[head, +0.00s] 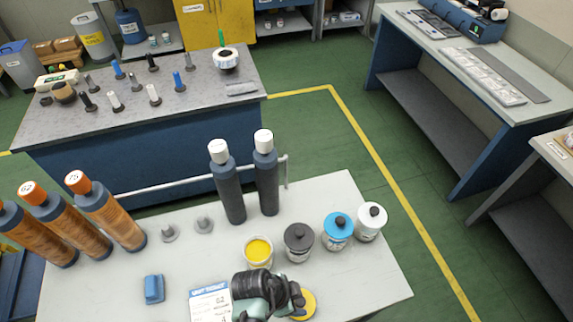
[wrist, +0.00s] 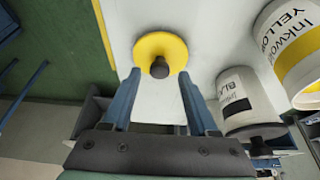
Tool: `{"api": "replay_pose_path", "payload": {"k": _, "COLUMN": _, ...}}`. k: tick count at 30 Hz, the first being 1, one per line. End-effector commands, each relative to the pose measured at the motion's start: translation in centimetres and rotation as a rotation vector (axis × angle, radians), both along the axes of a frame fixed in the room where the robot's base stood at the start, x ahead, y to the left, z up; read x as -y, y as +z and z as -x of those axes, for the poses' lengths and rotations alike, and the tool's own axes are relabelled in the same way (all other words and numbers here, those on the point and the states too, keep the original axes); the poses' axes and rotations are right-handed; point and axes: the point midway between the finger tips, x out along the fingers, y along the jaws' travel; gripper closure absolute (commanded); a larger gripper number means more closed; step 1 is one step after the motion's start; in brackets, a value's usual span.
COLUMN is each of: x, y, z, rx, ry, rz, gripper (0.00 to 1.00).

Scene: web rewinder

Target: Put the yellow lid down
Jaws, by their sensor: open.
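The yellow lid (wrist: 146,48), a round disc with a dark knob (wrist: 160,67), lies on the pale table in the wrist view. In the head view the lid (head: 308,302) shows only partly, beside my gripper (head: 296,297), at the table's front. In the wrist view my gripper (wrist: 161,76) is open. Its two blue fingers stand apart on either side of the knob and do not visibly grip it. The yellow ink jar (head: 258,252) is uncovered, with yellow ink showing. Its YELLOW label shows on the jar (wrist: 297,42) at the wrist view's right.
A black-lidded jar (head: 298,243), a blue-lidded jar (head: 337,231) and a white-lidded jar (head: 370,222) stand right of the yellow one. Two dark bottles (head: 266,185) stand behind. A blue block (head: 154,289) and a label card (head: 210,303) are to the left. The table's right front is clear.

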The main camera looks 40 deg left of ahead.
Motion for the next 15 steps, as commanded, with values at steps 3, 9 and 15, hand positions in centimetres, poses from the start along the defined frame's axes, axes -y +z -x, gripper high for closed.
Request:
{"api": "replay_pose_path", "payload": {"k": 3, "x": -0.5, "y": 1.9, "z": 0.7, "rx": 0.002, "ry": 0.002, "rz": -0.003, "gripper": 0.41}}
{"api": "replay_pose_path", "payload": {"k": 9, "x": -1.5, "y": 5.6, "z": 1.8, "rx": 0.003, "ry": 0.001, "rz": -0.004, "gripper": 0.41}}
{"api": "replay_pose_path", "payload": {"k": 15, "x": -2.2, "y": 8.5, "z": 2.8, "rx": 0.001, "ry": 0.0, "rz": -0.003, "gripper": 0.41}}
